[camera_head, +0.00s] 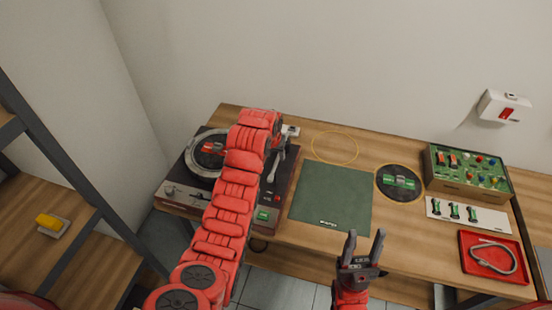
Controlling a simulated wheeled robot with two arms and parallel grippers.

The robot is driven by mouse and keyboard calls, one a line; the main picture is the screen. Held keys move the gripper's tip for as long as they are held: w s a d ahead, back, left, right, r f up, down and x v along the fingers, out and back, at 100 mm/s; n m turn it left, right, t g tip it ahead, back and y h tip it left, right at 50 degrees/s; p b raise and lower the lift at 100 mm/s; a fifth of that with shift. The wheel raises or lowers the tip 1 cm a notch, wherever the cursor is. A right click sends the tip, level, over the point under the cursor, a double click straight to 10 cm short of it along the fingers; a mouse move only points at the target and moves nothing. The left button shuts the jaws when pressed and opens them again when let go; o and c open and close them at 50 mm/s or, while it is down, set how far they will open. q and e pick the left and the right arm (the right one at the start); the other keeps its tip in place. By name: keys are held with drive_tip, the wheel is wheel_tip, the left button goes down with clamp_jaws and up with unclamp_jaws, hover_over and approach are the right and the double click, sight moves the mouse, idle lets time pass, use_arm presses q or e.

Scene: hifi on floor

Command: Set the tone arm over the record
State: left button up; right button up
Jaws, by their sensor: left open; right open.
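The dark turntable (180,184) stands at the left of the wooden bench. A round platter with a silver rim and a red-marked centre (211,148) shows on it, partly hidden by my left arm; I cannot clearly tell a record there. A slim grey bar, seemingly the tone arm (272,167), lies at the turntable's right side. My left gripper (279,130) is open at the turntable's back right, close to the bar's upper end; its fingers are hard to make out. My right gripper (362,246) is open and empty at the bench's front edge, pointing up the picture.
A dark disc with a green centre (399,194) lies right of the green mat (330,200). Further right are a box with coloured knobs (452,187), a white strip with green parts (435,208) and a red tray with a cable (478,268). A yellow-outlined circle (335,147) is empty.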

sight(277, 161)
use_arm(q)
drive_tip(key=shift+p+x, duration=0.65)
drive_tip(key=shift+x, duration=1.65)
drive_tip(key=shift+c, duration=0.3)
clamp_jaws()
